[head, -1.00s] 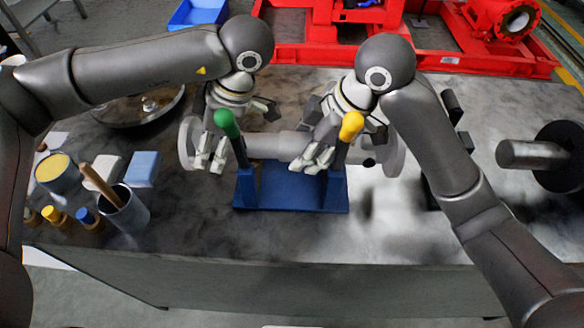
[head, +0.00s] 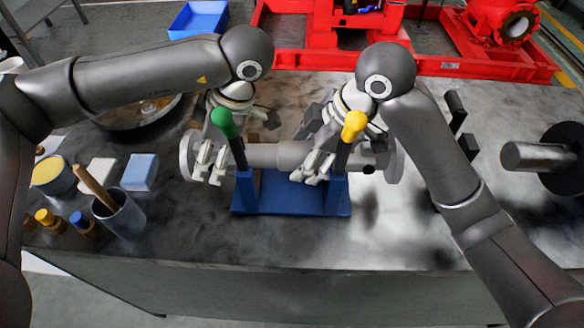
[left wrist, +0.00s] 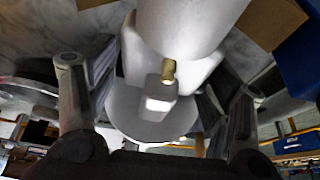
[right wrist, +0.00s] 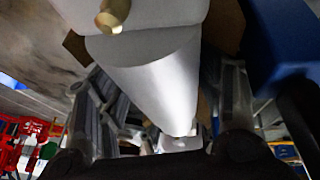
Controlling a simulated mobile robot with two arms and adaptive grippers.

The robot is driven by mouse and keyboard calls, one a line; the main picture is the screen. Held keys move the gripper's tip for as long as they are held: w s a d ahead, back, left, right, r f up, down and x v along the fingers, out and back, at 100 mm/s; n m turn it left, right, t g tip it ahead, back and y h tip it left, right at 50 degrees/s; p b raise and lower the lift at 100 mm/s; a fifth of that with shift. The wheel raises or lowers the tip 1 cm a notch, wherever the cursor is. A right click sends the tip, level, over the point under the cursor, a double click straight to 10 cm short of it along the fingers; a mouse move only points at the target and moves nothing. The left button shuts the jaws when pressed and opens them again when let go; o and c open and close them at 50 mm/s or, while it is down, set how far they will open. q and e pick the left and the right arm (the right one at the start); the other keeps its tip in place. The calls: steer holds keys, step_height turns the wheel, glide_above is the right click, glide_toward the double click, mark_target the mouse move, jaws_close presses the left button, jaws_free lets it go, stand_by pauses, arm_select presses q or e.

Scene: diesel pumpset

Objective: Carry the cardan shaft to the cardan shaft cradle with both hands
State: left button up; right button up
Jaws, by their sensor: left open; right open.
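The grey cardan shaft (head: 262,156), with a round flange at each end, lies crosswise at the blue cardan shaft cradle (head: 290,192). The cradle's two uprights carry a green tip (head: 224,122) and a yellow tip (head: 354,124). Whether the shaft rests in the uprights is unclear. My left gripper (head: 209,168) is open around the shaft's left part. In the left wrist view, the shaft (left wrist: 185,25) and a brass fitting lie between its spread fingers. My right gripper (head: 311,170) is open around the right part; the shaft (right wrist: 155,75) lies between its fingers in the right wrist view.
On the left stand a metal cup with a wooden handle (head: 122,215), a yellow-topped tin (head: 52,175), small bottles and a blue block (head: 141,172). A dark round part with a grey stub (head: 535,157) lies right. The table front (head: 300,245) is clear. Red machinery stands behind.

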steer(key=shift+s, duration=0.15)
arm_select(q)
steer(key=shift+w+v, duration=0.2)
steer(key=shift+v, duration=3.65)
arm_select(e)
steer(key=shift+s+f, duration=0.1)
arm_select(q)
steer(key=shift+s+a+r, duration=0.1)
arm_select(e)
steer(key=v, duration=0.6)
steer(key=shift+w+r, duration=0.2)
steer(key=shift+r, duration=0.15)
arm_select(q)
steer(key=shift+d, duration=0.25)
arm_select(e)
steer(key=shift+d+r, duration=0.45)
steer(key=shift+d, duration=0.05)
steer(key=shift+r, duration=0.15)
arm_select(q)
steer(key=shift+r, duration=0.1)
arm_select(e)
steer(key=shift+r, duration=0.15)
